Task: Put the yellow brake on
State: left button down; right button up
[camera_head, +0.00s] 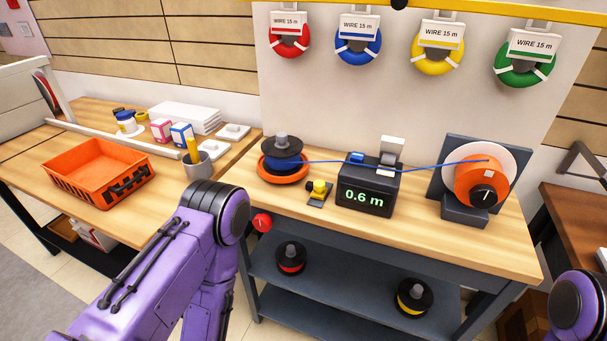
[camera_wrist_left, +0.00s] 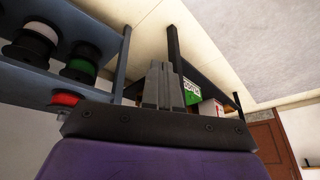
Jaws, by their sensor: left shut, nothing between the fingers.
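The yellow brake (camera_head: 319,187) is a small yellow block with a black part on a grey plate. It sits on the workbench just right of the spool of blue wire (camera_head: 282,160) on its orange base; I cannot tell whether it is on or off. My left gripper (camera_wrist_left: 160,84) is seen only in the left wrist view, with its grey fingers shut and empty. It is low, near the shelf side and away from the brake. In the head view my left arm comes in from the left, its gripper hidden. My right gripper is not in view.
Blue wire runs from the spool through the meter (camera_head: 368,197), reading 0.6 m, to the orange reel (camera_head: 478,182). An orange crate (camera_head: 98,172) and a pencil cup (camera_head: 197,166) stand left. Spools lie on the lower shelf (camera_head: 345,290). The bench's front strip is clear.

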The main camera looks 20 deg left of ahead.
pick_arm(q)
jog(key=w+d+r+m+t+h+p, duration=0.3)
jog(key=w+r+m+t+h+p, duration=0.3)
jog(key=w+r+m, duration=1.2)
jog(key=w+d+r+m+t+h, duration=0.1)
jog(key=w+r+m+t, duration=0.1)
jog(key=r+m, duration=0.3)
jog(key=w+d+r+m+t+h+p, duration=0.1)
jog(key=w+r+m, duration=0.3)
jog(key=r, duration=0.8)
jog(key=m+t+h, duration=0.1)
jog(key=m, duration=0.1)
jog(key=shift+w+d+r+m, duration=0.25)
jog(key=shift+w+d+m, duration=0.05)
send_near(315, 189)
jog(key=x, duration=0.6)
jog(key=shift+w+d+f, duration=0.1)
jog(key=shift+w, duration=0.1)
jog(key=shift+b, duration=0.3)
